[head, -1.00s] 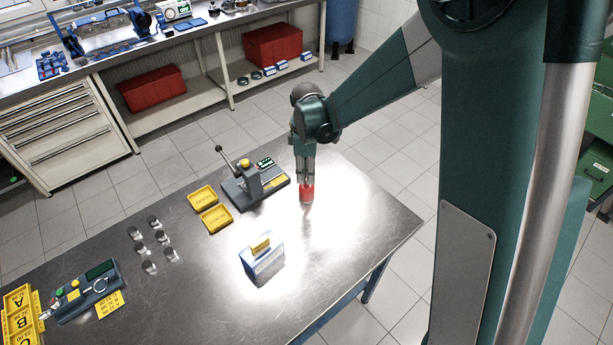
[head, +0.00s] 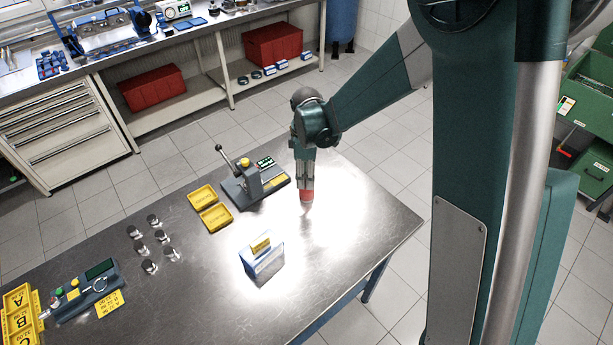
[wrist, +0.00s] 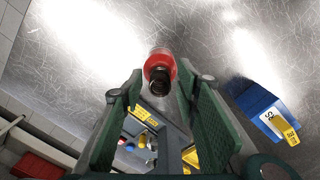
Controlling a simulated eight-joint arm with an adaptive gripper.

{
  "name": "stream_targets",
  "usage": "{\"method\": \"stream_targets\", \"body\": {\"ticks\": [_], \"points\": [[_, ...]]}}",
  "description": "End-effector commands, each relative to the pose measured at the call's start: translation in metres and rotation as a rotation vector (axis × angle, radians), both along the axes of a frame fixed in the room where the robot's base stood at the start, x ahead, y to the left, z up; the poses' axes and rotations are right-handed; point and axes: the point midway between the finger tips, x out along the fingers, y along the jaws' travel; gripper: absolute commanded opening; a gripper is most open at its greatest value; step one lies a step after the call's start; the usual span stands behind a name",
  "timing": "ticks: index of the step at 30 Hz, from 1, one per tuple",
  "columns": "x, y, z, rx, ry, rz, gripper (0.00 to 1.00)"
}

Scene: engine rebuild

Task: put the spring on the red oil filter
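The red oil filter (head: 307,196) stands on the bench right under my gripper (head: 305,186) in the head view, its upper part covered by the fingers. In the wrist view the red filter (wrist: 160,60) lies just beyond the fingertips. A dark, round, ringed piece (wrist: 160,83), which looks like the spring, sits at its near end; I cannot tell whether it rests on the filter or is just above it. My gripper (wrist: 159,78) is open, with its green fingers either side of the dark piece and visible gaps between.
A blue-and-white box (head: 262,258) stands in front of the filter. A lever press (head: 252,180) and two yellow trays (head: 215,217) are to the left. Several small metal cylinders (head: 150,244) stand farther left. The bench's right end is clear.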

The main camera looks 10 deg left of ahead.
Motion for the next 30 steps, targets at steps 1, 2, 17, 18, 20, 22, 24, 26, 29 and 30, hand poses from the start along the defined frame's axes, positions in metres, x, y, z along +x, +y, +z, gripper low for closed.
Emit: {"method": "stream_targets", "body": {"ticks": [1, 2, 17, 18, 20, 22, 24, 26, 29, 30], "points": [[0.000, 0.000, 0.000, 0.000, 0.000, 0.000, 0.32], [0.000, 0.000, 0.000, 0.000, 0.000, 0.000, 0.32], [0.000, 0.000, 0.023, 0.000, 0.000, 0.000, 0.32], [0.000, 0.000, 0.028, 0.000, 0.000, 0.000, 0.32], [0.000, 0.000, 0.035, 0.000, 0.000, 0.000, 0.32], [0.000, 0.000, 0.045, 0.000, 0.000, 0.000, 0.32], [0.000, 0.000, 0.055, 0.000, 0.000, 0.000, 0.32], [0.000, 0.000, 0.064, 0.000, 0.000, 0.000, 0.32], [0.000, 0.000, 0.079, 0.000, 0.000, 0.000, 0.32], [0.000, 0.000, 0.084, 0.000, 0.000, 0.000, 0.32]]}}
